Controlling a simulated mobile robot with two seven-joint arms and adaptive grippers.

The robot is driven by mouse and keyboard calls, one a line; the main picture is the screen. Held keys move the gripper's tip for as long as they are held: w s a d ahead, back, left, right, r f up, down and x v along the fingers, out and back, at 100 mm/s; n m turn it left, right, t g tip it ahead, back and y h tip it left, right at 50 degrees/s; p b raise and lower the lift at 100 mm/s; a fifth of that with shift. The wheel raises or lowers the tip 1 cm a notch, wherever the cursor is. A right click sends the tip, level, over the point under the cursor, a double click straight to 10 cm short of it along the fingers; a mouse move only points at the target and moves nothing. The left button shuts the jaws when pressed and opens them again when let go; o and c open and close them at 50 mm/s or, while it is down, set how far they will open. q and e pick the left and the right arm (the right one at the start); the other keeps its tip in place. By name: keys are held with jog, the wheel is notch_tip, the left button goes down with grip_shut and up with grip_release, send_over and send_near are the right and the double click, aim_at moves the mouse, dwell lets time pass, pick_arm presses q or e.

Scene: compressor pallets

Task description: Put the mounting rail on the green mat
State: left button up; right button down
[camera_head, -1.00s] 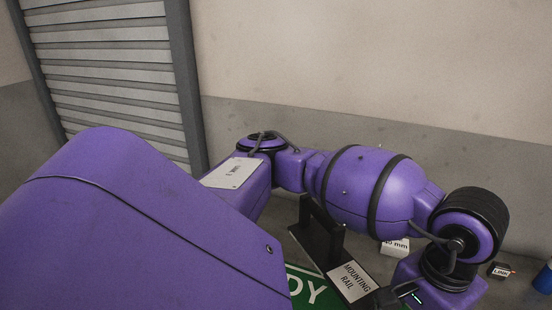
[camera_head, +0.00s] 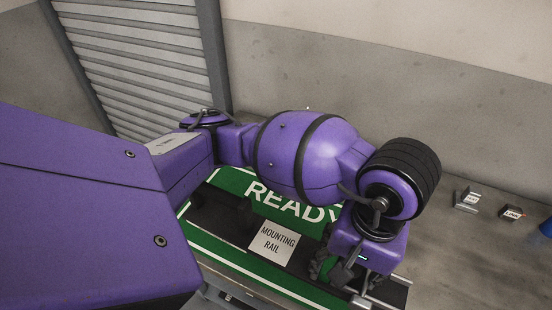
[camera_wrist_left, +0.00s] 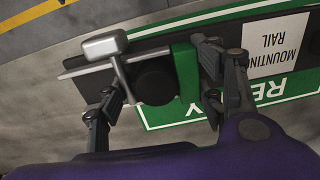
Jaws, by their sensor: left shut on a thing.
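The mounting rail (camera_head: 275,243) is a long black bar with a white label reading MOUNTING RAIL. In the head view it lies across the green mat (camera_head: 234,181), whose white READY lettering shows behind it. I cannot tell whether the rail touches the mat or is just above it. My left gripper (camera_head: 338,268) is at the rail's right part, shut on it; my wrist partly hides the grip. In the left wrist view the gripper's fingers (camera_wrist_left: 165,95) stand either side of a dark part, with the rail's label (camera_wrist_left: 276,45) to the right. My right gripper is out of view.
Two small labelled boxes, one grey (camera_head: 467,198) and one dark (camera_head: 511,213), stand on the grey surface at right. A blue object (camera_head: 545,228) is cut off at the right edge. A grey wall and shutter (camera_head: 145,65) are behind. A metal T-shaped piece (camera_wrist_left: 105,46) shows in the wrist view.

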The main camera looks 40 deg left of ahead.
pick_arm(q)
jog(key=shift+s+d+r, duration=0.25)
jog(key=shift+s+d, duration=0.15)
jog(key=shift+d, duration=0.15)
jog(key=w+a+f, duration=0.2)
jog(key=a, duration=0.1)
jog(key=w+a+f+p, duration=0.1)
jog(key=w+a+f, duration=0.1)
jog(key=a+f, duration=0.1)
jog(key=w+a+f, duration=0.2)
jog(key=a+f, duration=0.1)
jog(key=a, duration=0.1)
jog(key=shift+w+a+f, duration=0.15)
jog(key=shift+a+f, duration=0.05)
jog(key=shift+w+a+f, duration=0.25)
jog(key=shift+a+f, duration=0.15)
jog(key=shift+f, duration=0.15)
jog(key=f, duration=0.3)
jog(key=shift+w+a+f, duration=0.15)
jog(key=shift+a+f, duration=0.05)
jog(key=shift+f, duration=0.05)
jog(key=o, duration=2.1)
jog(key=shift+c, duration=0.2)
